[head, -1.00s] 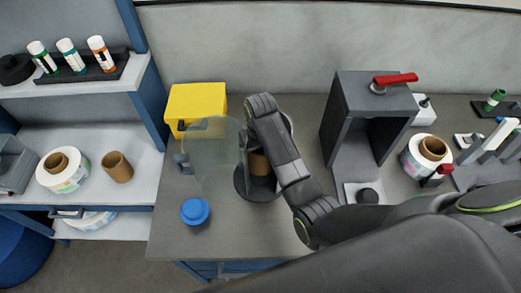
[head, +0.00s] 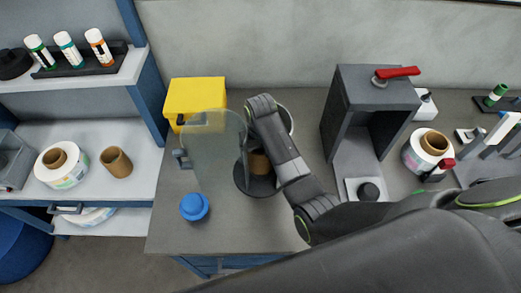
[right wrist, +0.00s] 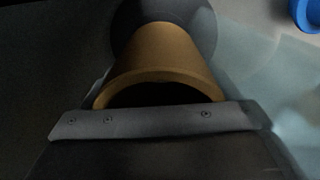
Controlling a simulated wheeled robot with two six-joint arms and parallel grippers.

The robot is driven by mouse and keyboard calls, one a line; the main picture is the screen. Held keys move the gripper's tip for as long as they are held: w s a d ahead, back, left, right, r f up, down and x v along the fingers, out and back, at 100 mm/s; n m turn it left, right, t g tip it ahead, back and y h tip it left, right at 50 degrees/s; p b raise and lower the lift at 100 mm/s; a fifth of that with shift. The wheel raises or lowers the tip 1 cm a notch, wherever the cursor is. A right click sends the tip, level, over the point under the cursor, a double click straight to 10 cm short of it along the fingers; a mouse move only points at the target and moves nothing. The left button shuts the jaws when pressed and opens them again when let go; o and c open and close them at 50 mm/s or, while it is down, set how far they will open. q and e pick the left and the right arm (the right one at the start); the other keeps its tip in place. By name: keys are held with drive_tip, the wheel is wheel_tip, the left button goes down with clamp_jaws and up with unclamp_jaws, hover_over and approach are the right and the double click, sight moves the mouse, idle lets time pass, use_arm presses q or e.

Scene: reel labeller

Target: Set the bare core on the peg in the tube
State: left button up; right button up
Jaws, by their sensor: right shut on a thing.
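The bare core (head: 259,162) is a brown cardboard ring, partly hidden behind my right arm in the head view. It stands over the round dark base (head: 262,190) of the tube, whose clear curved panel (head: 215,150) stands out to the left. My right gripper (right wrist: 150,118) is shut on the core; the right wrist view shows the core (right wrist: 165,50) with its open near end at the jaw and its far end toward the dark disc. The peg is hidden, so I cannot tell if the core is around it. My left gripper is out of view.
A blue knob (head: 194,207) is at the bench's front left, a yellow box (head: 196,97) behind the panel. A dark press frame (head: 358,100) with a red lever stands right. Another brown core (head: 117,162) and a label reel (head: 50,178) lie on the left shelf.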

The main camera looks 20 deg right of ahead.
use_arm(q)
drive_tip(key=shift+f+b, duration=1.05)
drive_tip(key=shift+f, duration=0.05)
use_arm(e)
drive_tip(key=shift+f, duration=2.5)
